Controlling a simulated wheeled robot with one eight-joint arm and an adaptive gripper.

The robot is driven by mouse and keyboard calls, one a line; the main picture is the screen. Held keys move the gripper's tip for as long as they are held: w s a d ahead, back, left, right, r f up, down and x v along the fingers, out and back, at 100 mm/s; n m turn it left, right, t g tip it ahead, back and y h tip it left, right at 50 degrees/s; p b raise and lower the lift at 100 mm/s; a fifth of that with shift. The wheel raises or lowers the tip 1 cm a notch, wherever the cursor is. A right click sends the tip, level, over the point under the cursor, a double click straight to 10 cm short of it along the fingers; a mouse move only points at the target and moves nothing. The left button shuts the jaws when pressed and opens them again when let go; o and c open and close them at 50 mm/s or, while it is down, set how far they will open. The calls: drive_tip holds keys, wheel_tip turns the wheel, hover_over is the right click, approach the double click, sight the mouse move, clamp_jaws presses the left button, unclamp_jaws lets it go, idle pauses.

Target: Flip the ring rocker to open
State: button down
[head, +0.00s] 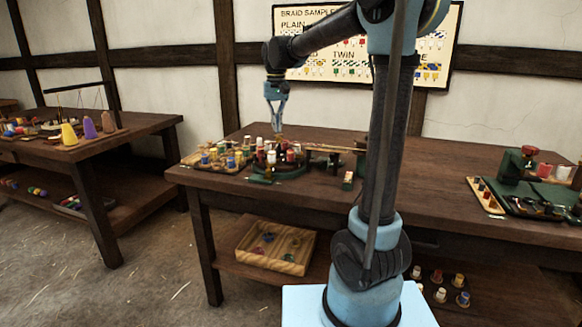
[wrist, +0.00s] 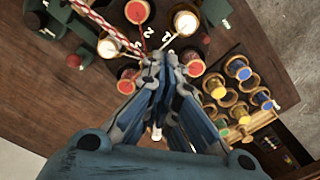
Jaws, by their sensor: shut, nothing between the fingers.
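My gripper (head: 279,128) hangs with its fingers pointing down over the round braiding stand (head: 290,173) on the long table. Its fingers are closed together and empty. In the wrist view my gripper (wrist: 171,62) covers the middle of the stand, among red-topped and white-topped bobbins (wrist: 134,11) and painted numbers. From the frames I cannot tell whether the fingertips touch anything. I cannot pick out the ring rocker for certain; it is small or hidden behind my fingers and the bobbins, and its position cannot be read.
A tray of coloured bobbins (wrist: 238,70) stands close beside the stand. A red-and-white braid (wrist: 88,14) runs off from the stand. A green device (head: 517,164) stands at the right end of the table. A wooden box (head: 276,263) lies on the lower shelf.

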drive_tip(key=shift+f, duration=0.95)
idle(0.3)
wheel_tip(320, 180, up, 8)
idle(1.0)
